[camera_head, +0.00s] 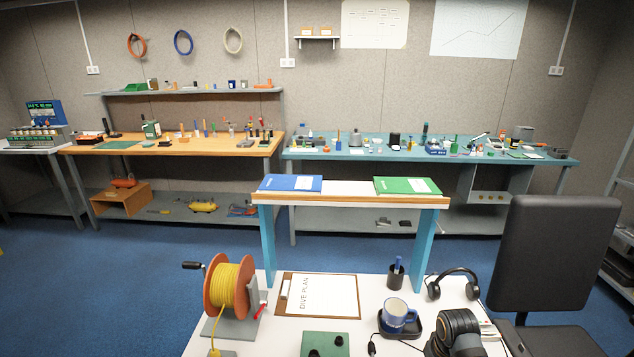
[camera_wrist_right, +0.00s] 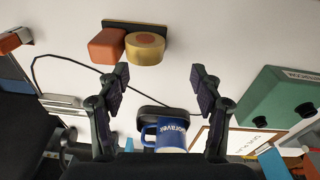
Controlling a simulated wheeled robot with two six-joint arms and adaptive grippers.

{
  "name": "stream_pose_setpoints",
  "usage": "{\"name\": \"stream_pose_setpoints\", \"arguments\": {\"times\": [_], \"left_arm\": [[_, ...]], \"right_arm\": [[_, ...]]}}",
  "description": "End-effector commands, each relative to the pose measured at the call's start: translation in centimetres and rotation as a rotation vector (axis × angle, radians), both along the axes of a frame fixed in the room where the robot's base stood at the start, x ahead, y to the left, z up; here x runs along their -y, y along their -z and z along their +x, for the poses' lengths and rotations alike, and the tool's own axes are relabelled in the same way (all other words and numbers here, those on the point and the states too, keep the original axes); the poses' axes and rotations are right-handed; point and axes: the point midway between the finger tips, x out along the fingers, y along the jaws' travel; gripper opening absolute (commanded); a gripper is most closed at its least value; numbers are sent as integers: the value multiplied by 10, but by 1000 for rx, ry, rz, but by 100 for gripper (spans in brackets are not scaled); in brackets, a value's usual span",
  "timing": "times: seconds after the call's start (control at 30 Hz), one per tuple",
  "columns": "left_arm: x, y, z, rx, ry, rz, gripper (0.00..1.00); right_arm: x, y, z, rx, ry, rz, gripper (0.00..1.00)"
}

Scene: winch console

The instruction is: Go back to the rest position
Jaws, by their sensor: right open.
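My right gripper (camera_wrist_right: 160,70) shows in the right wrist view with its two dark fingers spread apart and nothing between the tips. Beyond the fingers, a blue mug (camera_wrist_right: 172,134) sits at a dark coaster, and the fingers look apart from it. The mug (camera_head: 397,312) also shows in the head view, upright on a black coaster (camera_head: 414,327) on the white console (camera_head: 270,344).
The console holds an orange reel of yellow line (camera_head: 232,285), a clipboard (camera_head: 335,297), a green box (camera_head: 324,344), a pen cup (camera_head: 396,278) and a headset (camera_head: 454,282). A riser (camera_head: 350,200) with two binders stands behind. A black chair (camera_head: 552,250) stands at right.

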Motion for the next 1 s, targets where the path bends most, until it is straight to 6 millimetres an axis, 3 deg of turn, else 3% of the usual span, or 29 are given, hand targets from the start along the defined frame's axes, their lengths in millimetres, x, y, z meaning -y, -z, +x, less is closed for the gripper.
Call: {"name": "stream_pose_setpoints", "arguments": {"times": [0.13, 0.33, 0.5, 0.8, 1.0], "left_arm": [[0, 0, -6, -9, -1, 0, 40], [0, 1, -12, -19, 0, 1, 40], [-1, 1, -11, -18, 0, 1, 40], [-1, 1, -10, -15, 0, 1, 40], [-1, 1, -8, -13, 0, 1, 40]], "right_arm": [[-11, 10, -38, 41, -23, -16, 66], [-25, 8, -88, 105, -47, -31, 66], [-34, -3, -124, 154, -57, -38, 66], [-42, -32, -171, 222, -61, -47, 66], [-37, 18, -160, 201, -55, -47, 66]]}}
